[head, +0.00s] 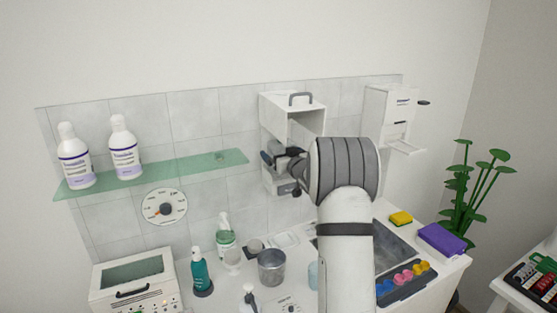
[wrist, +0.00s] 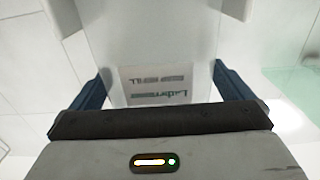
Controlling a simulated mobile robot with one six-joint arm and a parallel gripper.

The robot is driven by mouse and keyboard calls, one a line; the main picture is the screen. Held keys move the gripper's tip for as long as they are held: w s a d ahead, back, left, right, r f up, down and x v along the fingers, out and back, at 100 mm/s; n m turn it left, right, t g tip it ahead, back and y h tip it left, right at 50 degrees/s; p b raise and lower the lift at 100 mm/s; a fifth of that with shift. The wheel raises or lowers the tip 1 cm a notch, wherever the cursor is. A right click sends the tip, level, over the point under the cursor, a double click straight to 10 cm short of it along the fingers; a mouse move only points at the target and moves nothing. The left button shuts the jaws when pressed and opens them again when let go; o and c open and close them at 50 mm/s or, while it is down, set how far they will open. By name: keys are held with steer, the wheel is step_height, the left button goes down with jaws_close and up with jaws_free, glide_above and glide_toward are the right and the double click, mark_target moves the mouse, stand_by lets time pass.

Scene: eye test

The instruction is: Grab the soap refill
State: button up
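The soap refill (wrist: 165,45) is a pale block with a printed label that reads upside down, in the wrist view. It lies between the two blue fingers of my gripper (wrist: 160,72). The fingers are spread wide, one on each side of it, and I see no clear grip on it. In the head view my gripper (head: 270,158) is at the open front of a white wall dispenser (head: 294,103) with a grey top handle. My own arm hides part of that dispenser, and I cannot make out the refill there.
A green glass shelf (head: 190,163) with two white bottles (head: 100,150) is on the left. A second white dispenser (head: 388,115) hangs on the right. The counter below holds pump bottles (head: 202,270), a metal cup (head: 272,267), a yellow sponge (head: 400,218) and a purple block (head: 441,239).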

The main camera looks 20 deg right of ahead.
steer(key=c, duration=1)
